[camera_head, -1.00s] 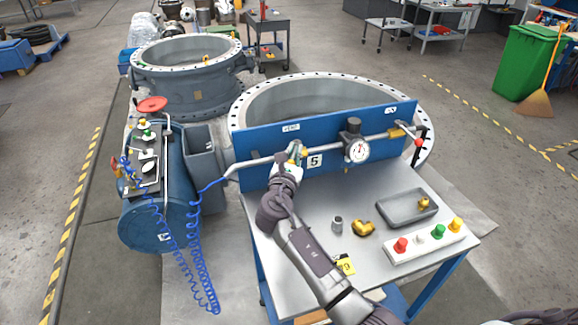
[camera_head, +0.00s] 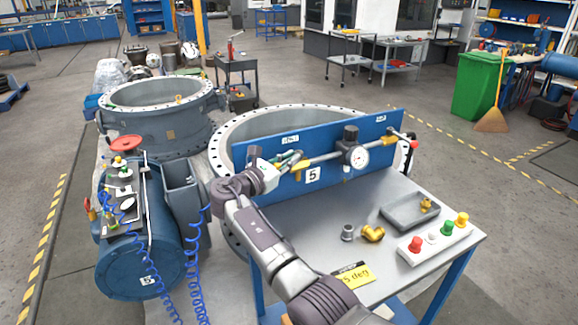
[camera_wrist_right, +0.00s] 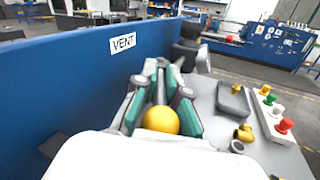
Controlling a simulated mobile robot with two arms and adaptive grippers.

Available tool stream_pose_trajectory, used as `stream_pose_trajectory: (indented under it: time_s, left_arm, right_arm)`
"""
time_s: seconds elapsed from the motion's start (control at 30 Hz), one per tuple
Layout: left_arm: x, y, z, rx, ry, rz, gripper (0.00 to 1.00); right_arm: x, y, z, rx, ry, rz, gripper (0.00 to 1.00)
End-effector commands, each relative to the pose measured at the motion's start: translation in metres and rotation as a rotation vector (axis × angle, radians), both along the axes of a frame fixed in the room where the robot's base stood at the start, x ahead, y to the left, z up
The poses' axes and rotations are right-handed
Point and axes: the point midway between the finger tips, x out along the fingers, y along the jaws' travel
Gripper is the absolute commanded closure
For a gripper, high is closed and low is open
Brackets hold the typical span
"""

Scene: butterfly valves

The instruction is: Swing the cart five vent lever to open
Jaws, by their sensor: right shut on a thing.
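The blue panel (camera_head: 330,155) of the cart marked 5 (camera_head: 312,175) stands upright at the back of the cart top, with a pipe (camera_head: 325,158) along its front. My right gripper (camera_head: 294,160) is in front of the panel's left part, just below the VENT label (camera_head: 290,140), pointing right. In the right wrist view its teal fingers (camera_wrist_right: 161,92) are shut around the grey shaft of the vent lever, whose yellow ball (camera_wrist_right: 160,120) sits between them, close to the palm. The lever's base is hidden behind the fingers. My left gripper is out of view.
A gauge (camera_head: 355,157) and a red-knobbed lever (camera_head: 413,137) are on the panel's right part. The cart top holds a grey tray (camera_head: 408,213), brass fitting (camera_head: 373,233), steel fitting (camera_head: 347,233) and button box (camera_head: 438,240). A large flanged ring (camera_head: 225,140) stands behind.

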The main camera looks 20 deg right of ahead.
Motion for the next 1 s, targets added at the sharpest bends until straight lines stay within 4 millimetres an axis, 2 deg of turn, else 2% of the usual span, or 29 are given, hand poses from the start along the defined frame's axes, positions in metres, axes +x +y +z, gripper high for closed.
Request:
stream_pose_trajectory:
  time_s: [0.03, 0.47, 0.5, 0.6, 0.87, 1.0]
  left_arm:
    - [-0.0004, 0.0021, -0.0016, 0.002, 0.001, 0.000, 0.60]
    - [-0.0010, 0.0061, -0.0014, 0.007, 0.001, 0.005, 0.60]
    - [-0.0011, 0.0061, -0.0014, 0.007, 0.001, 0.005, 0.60]
    - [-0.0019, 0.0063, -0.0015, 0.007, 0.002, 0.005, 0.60]
    - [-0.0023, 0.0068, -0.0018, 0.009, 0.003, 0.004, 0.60]
    - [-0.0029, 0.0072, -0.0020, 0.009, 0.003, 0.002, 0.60]
  right_arm:
    - [0.0019, -0.0029, 0.0048, -0.006, -0.009, -0.005, 1.00]
    - [0.0021, -0.0038, 0.0073, -0.006, -0.011, -0.012, 1.00]
    - [0.0022, -0.0039, 0.0075, -0.006, -0.011, -0.011, 0.83]
    - [0.0019, -0.0037, 0.0069, -0.007, -0.011, -0.012, 0.66]
    - [0.0011, -0.0021, 0.0031, -0.003, -0.005, -0.012, 0.64]
    - [-0.0025, 0.0050, 0.0023, -0.002, -0.005, -0.011, 0.64]
